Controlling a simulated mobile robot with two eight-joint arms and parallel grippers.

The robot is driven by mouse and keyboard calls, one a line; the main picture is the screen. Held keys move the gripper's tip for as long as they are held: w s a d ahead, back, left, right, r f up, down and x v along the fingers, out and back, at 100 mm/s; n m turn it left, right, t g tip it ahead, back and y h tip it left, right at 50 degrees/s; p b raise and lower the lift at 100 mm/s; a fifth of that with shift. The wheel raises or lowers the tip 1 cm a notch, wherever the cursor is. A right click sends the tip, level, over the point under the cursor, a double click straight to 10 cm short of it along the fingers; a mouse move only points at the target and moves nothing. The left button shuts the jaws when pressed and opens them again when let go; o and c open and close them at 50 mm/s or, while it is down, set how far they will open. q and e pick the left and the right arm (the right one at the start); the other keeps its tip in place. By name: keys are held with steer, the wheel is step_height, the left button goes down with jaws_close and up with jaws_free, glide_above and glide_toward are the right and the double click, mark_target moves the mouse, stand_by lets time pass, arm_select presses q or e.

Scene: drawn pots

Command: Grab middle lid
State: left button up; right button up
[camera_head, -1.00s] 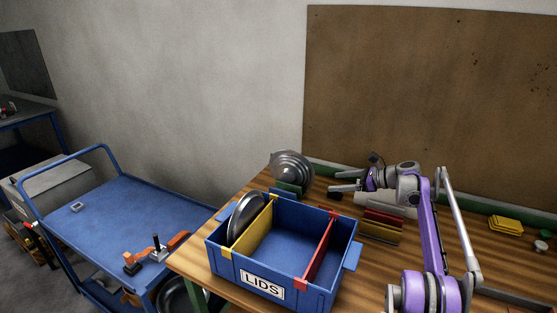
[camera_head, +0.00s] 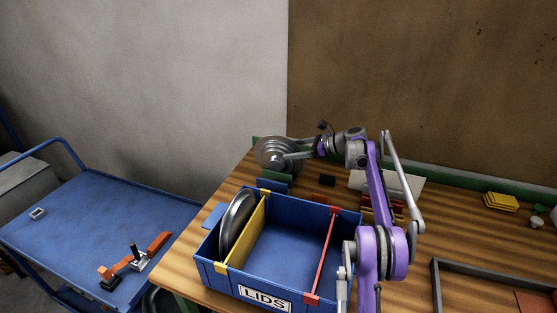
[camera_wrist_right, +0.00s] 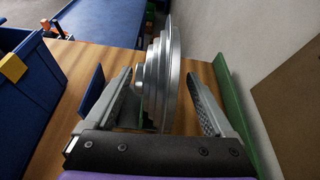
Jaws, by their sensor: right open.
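A silver, round, stepped lid or nested set of lids (camera_head: 270,153) stands upright at the back of the wooden table; I cannot tell how many pieces it is. In the right wrist view it shows edge-on (camera_wrist_right: 172,65), with its narrower steps to the left. My right gripper (camera_head: 287,151) reaches it from the right. Its open jaws (camera_wrist_right: 159,74) have one finger on each side of the lid, with a gap still visible by the right finger. Another silver lid (camera_head: 238,221) stands in the left compartment of the blue LIDS box (camera_head: 213,279). My left gripper is not in view.
The box has a yellow divider (camera_head: 246,233) and a red one (camera_head: 325,252); its wider middle compartment is empty. A green strip (camera_wrist_right: 228,92) and wall stand close beyond the right finger. A blue cart (camera_head: 80,225) stands left of the table.

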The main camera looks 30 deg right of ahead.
mark_target(282, 151)
steer(key=x, duration=0.4)
steer(key=shift+w+a+r+p, duration=0.15)
steer(key=shift+w+a+p, duration=0.05)
steer(key=shift+p, duration=0.1)
steer(key=shift+w+a+f, duration=0.15)
steer(key=shift+w+f, duration=0.1)
steer(key=shift+w, duration=0.05)
steer(key=shift+s, duration=0.15)
steer(key=c, duration=0.5)
jaws_close()
